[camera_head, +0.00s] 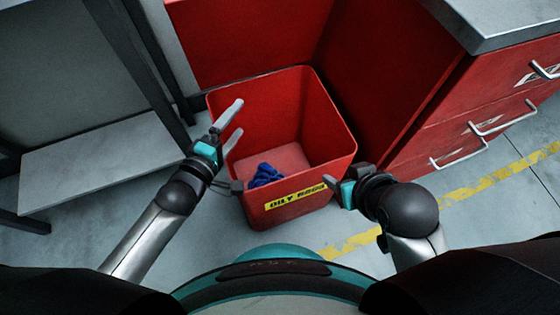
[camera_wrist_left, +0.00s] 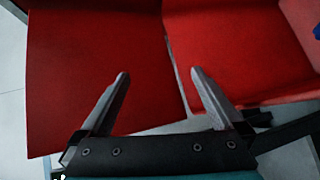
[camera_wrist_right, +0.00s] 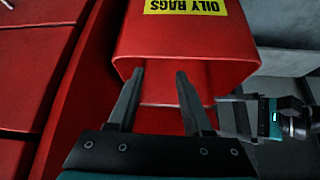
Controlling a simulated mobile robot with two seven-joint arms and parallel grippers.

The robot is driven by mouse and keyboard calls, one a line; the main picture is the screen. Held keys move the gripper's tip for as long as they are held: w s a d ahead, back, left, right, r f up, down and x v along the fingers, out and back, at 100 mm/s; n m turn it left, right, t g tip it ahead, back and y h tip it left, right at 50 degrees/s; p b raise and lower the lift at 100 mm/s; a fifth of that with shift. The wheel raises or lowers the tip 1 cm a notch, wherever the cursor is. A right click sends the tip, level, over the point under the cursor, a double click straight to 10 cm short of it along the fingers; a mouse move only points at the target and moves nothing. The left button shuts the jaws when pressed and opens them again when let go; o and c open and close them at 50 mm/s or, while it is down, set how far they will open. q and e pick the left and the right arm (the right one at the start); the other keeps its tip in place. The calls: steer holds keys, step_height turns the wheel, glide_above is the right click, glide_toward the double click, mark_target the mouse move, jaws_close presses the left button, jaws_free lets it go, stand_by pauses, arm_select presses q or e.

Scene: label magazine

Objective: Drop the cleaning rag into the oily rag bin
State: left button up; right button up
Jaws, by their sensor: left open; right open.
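The oily rag bin (camera_head: 330,115) is a red open-topped bin with a yellow "OILY RAGS" label, in the middle of the head view. The blue cleaning rag (camera_head: 264,176) lies crumpled inside it, on the bottom near the front wall. A bit of blue shows at the right edge of the left wrist view (camera_wrist_left: 317,32). My left gripper (camera_head: 238,120) is open and empty at the bin's left rim. My right gripper (camera_head: 331,185) is open and empty beside the bin's front right corner; the bin also shows in the right wrist view (camera_wrist_right: 190,60).
A red drawer cabinet (camera_head: 430,145) with metal handles and a grey top stands right of the bin. A grey shelf (camera_head: 100,155) with dark posts is on the left. A yellow line (camera_head: 470,190) crosses the grey floor, which is clear at the lower right.

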arm_select(q)
steer(key=p+v, duration=0.4)
steer(key=v, duration=0.6)
arm_select(e)
step_height(320, 180, down, 6)
steer(key=s+d+g+h, duration=0.1)
steer(key=s+d+g, duration=0.1)
steer(key=shift+s+f+g, duration=0.2)
steer(key=shift+s+g, duration=0.05)
steer(key=shift+g, duration=0.15)
arm_select(q)
steer(key=shift+f, duration=0.1)
arm_select(e)
steer(key=shift+d, duration=0.1)
